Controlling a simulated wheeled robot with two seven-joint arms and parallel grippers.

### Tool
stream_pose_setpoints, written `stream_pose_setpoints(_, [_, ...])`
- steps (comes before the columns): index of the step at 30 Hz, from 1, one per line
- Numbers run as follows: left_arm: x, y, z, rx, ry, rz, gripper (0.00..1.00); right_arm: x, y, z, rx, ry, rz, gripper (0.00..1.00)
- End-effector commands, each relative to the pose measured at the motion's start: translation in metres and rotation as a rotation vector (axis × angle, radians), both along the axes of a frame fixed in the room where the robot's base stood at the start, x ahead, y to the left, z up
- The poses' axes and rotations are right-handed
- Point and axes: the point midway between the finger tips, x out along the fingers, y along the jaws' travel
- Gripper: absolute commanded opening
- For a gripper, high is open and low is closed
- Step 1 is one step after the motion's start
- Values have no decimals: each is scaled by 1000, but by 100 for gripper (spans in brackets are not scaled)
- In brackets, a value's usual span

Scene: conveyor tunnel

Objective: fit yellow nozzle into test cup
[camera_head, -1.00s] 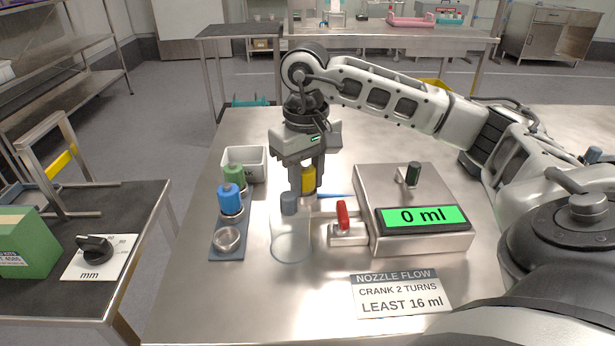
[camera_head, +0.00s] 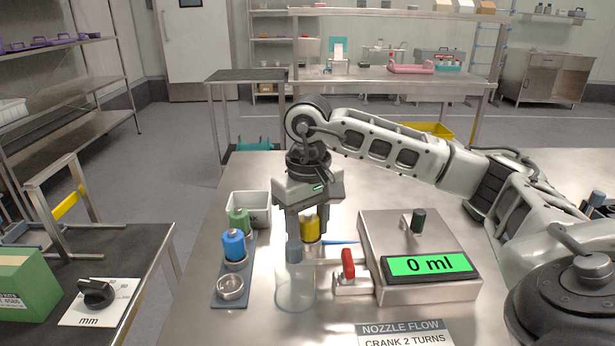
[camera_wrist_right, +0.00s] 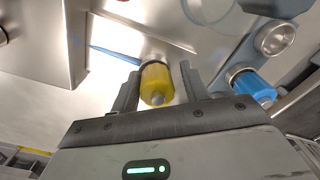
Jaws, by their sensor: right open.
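In the right wrist view the nozzle (camera_wrist_right: 157,86) lies between the two fingers, with a small gap at the right finger. The cup stands on the table below. My left gripper is out of view.
A rack (camera_head: 219,299) at the left holds a blue nozzle (camera_head: 234,245) and a green nozzle (camera_head: 239,221), with an empty front seat. A white bin (camera_head: 262,213) stands behind. The metering box (camera_head: 375,243) reads 0 ml; a red handle (camera_head: 348,264) is in front.

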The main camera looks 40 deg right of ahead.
Motion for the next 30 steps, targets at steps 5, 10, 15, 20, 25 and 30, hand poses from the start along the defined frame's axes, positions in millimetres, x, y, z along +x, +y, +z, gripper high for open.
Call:
stream_pose_setpoints(5, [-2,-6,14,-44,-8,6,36,-3,-3,14,-14,25,-7,57])
stream_pose_setpoints(10, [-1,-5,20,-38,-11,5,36,-3,0,63,-10,12,-5,57])
stream_pose_setpoints(15, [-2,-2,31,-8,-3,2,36,-4,2,111,-10,2,-4,57])
stream_pose_setpoints(20, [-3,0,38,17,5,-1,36,-5,4,142,-8,-4,-3,57])
stream_pose_setpoints(25, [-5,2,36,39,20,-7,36,-5,5,161,-7,-7,-1,57])
stream_pose_setpoints(30, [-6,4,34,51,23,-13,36,-5,5,165,-6,-6,-1,57])
